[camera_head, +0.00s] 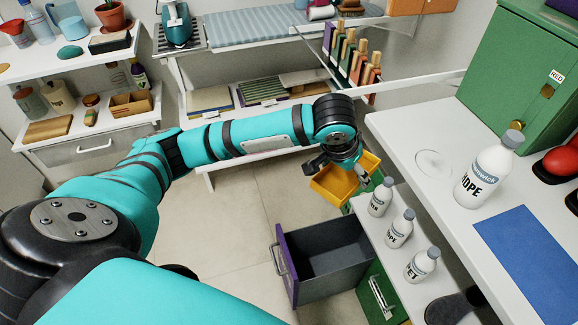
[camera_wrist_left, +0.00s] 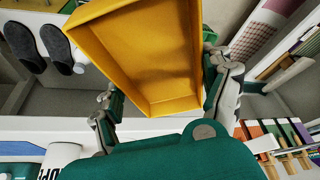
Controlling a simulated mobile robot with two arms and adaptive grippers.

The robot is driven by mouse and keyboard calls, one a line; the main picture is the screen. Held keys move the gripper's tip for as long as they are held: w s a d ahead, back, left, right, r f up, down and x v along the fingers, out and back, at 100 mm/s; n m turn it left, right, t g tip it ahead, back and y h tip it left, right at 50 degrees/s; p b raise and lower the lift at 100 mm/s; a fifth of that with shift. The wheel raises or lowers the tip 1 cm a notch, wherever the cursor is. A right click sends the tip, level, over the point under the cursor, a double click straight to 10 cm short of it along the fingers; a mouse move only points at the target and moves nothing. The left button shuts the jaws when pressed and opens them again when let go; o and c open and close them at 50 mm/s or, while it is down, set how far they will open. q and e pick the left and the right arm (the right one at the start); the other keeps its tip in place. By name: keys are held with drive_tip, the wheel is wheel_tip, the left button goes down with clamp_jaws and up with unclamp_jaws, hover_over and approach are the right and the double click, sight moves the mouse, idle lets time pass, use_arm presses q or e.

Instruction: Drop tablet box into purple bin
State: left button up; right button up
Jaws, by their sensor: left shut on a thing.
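My left gripper (camera_head: 343,160) is shut on a yellow open-topped box (camera_head: 343,180), which hangs tilted from it. In the left wrist view the yellow box (camera_wrist_left: 150,55) sits between the two fingers (camera_wrist_left: 163,98), its inside turned to the camera and bare. I cannot tell whether this is the tablet box; no other clear candidate shows. The purple bin is a pulled-out drawer with a purple front (camera_head: 288,265) and a dark grey inside (camera_head: 335,262) that looks empty. The yellow box is above and beyond the bin in the head view. My right gripper is not in view.
Several white bottles (camera_head: 397,228) stand on a narrow ledge just right of the bin. A green cabinet (camera_head: 520,75), a large bottle (camera_head: 485,172) and a blue mat (camera_head: 525,250) are on the right counter. A green drawer (camera_head: 380,295) is beside the bin. Floor at left is clear.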

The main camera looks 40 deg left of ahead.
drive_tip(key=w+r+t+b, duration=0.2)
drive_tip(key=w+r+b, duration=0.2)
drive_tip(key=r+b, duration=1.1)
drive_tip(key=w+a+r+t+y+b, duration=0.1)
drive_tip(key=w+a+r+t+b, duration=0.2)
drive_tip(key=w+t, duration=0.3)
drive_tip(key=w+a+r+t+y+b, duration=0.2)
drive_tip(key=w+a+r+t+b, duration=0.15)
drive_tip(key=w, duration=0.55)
use_arm(q)
drive_tip(key=w+f+m+b, duration=0.1)
drive_tip(key=w+f+b, duration=0.1)
drive_tip(key=f, duration=1.7)
drive_tip(key=w+f+m+h+b, duration=0.1)
drive_tip(key=w+f, duration=0.3)
drive_tip(key=f, duration=1.5)
drive_tip(key=shift+w+a+m+b, duration=0.2)
drive_tip(key=shift+m+b, duration=0.2)
drive_tip(key=shift+b, duration=0.4)
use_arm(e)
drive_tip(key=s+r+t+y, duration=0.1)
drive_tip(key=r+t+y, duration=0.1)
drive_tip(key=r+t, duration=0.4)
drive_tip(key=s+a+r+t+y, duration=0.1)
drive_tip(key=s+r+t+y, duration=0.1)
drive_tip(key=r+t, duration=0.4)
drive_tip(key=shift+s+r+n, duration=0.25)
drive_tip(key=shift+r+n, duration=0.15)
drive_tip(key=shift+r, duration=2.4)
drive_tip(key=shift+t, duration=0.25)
